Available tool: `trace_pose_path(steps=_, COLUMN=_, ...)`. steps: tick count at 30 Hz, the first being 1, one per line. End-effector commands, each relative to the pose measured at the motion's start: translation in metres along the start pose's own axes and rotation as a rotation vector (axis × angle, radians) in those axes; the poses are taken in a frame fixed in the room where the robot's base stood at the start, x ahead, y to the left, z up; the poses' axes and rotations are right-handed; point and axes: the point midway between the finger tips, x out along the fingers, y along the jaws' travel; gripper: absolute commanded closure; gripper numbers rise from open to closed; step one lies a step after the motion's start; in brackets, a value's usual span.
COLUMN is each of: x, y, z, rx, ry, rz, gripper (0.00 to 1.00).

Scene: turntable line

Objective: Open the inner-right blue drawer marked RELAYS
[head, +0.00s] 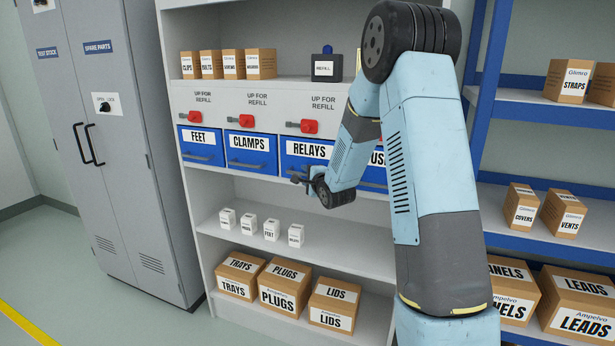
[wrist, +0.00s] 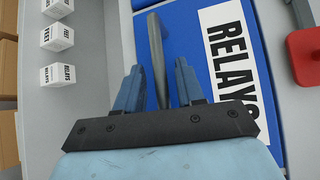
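The blue drawer marked RELAYS (head: 300,163) is in the drawer row of the white shelf unit, its front in line with its neighbours. In the wrist view its blue front (wrist: 190,50) and label fill the middle, turned sideways. Its grey bar handle (wrist: 156,60) lies between the two fingers of my gripper (wrist: 157,85). The fingers are apart, one on each side of the handle, with a visible gap on the right. In the head view my gripper (head: 302,178) is at the drawer's lower edge, and my arm hides part of the handle.
Drawers FEET (head: 202,157) and CLAMPS (head: 248,163) are to the left; another blue drawer is partly behind my arm. A red latch (head: 310,126) sits above RELAYS. Small white boxes (head: 271,230) stand on the shelf below. A blue rack (head: 487,110) stands right.

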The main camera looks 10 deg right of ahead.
Motion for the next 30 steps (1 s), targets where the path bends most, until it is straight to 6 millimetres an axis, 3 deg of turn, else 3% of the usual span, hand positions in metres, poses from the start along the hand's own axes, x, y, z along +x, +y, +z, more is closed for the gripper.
trace_pose_path(steps=4, x=-0.0002, y=-0.0001, z=0.0, rx=0.0, ry=0.0, rz=0.0, gripper=0.64)
trace_pose_path(steps=15, x=-0.0004, y=0.0003, z=-0.0003, rx=0.0, ry=0.0, rz=0.001, gripper=0.99)
trace_pose_path(steps=30, x=-0.0009, y=0.0017, z=-0.0018, rx=0.001, ry=0.003, rz=0.004, gripper=1.0)
